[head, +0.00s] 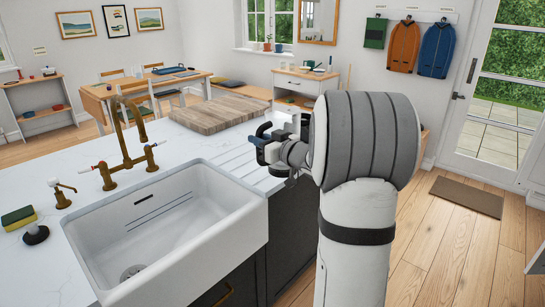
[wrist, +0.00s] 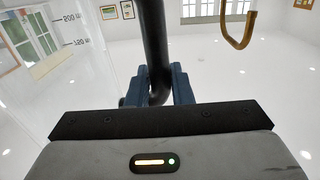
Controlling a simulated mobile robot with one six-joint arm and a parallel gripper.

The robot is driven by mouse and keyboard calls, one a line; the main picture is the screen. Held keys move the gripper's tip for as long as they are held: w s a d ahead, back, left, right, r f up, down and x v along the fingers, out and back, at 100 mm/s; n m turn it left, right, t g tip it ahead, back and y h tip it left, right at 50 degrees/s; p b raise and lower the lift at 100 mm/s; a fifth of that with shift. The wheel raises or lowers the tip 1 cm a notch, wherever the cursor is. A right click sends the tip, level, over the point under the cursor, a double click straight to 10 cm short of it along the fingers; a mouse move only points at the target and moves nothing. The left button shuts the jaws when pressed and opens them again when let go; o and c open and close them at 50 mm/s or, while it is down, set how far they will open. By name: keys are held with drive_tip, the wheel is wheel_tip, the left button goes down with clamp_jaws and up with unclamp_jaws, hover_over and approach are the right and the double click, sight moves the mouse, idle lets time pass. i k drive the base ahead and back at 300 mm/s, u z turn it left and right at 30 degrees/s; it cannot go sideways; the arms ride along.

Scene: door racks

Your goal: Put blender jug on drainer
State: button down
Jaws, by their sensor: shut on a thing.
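The blender jug (wrist: 95,75) is clear, with measuring marks on its wall at the left of the wrist view. Its dark handle (wrist: 154,40) runs down between the blue fingers of my gripper (wrist: 158,88), which is shut on it. In the head view my gripper (head: 264,142) is over the worktop's right edge, beside the drainer (head: 238,152), the grooved strip right of the sink. My arm hides much of this area, and the jug's clear body is hard to make out there. I cannot tell whether its base touches anything.
The white sink (head: 170,220) is left of my arm, with a brass tap (head: 125,145) behind it. A wooden board (head: 220,112) lies behind the drainer. A sponge (head: 18,217) and brush (head: 35,235) are far left. The drainer's visible grooves look clear.

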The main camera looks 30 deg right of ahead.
sight(240, 159)
drive_tip(key=z, duration=0.4)
drive_tip(key=i, duration=1.05)
drive_tip(key=u, duration=0.4)
